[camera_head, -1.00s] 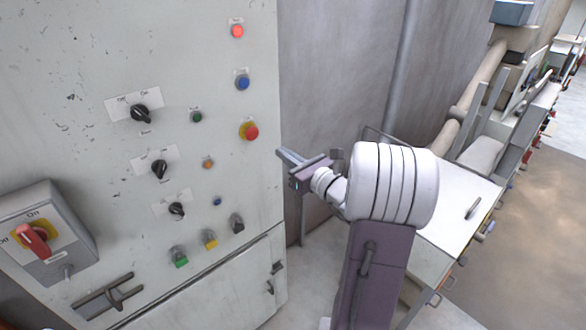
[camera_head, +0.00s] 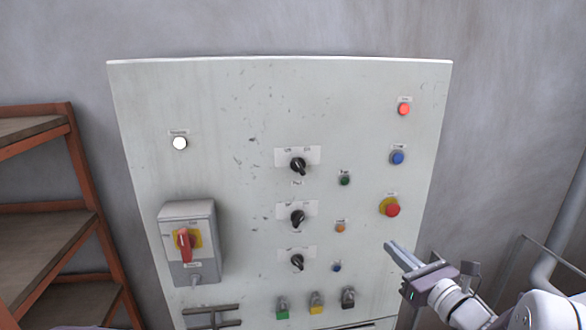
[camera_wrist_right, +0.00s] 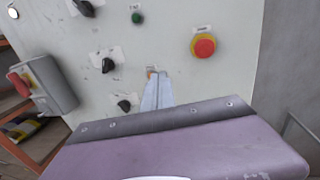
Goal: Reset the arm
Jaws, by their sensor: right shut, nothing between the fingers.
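My right gripper (camera_head: 392,249) is at the lower right in the head view, in front of the right side of a pale control cabinet (camera_head: 230,110). Its fingers are together with nothing between them. In the right wrist view the shut fingers (camera_wrist_right: 157,92) point at the panel and partly cover a small orange button (camera_wrist_right: 151,71). Whether the fingertips touch the panel cannot be told. The red emergency button (camera_head: 392,209) on its yellow ring sits above the fingertips in the head view. My left gripper is not in view.
The cabinet carries black rotary knobs (camera_head: 298,165), a red switch on a grey box (camera_head: 187,243), and several coloured buttons. An orange-framed shelf (camera_head: 75,162) stands at the left. A grey pipe (camera_head: 558,240) runs along the wall at the right.

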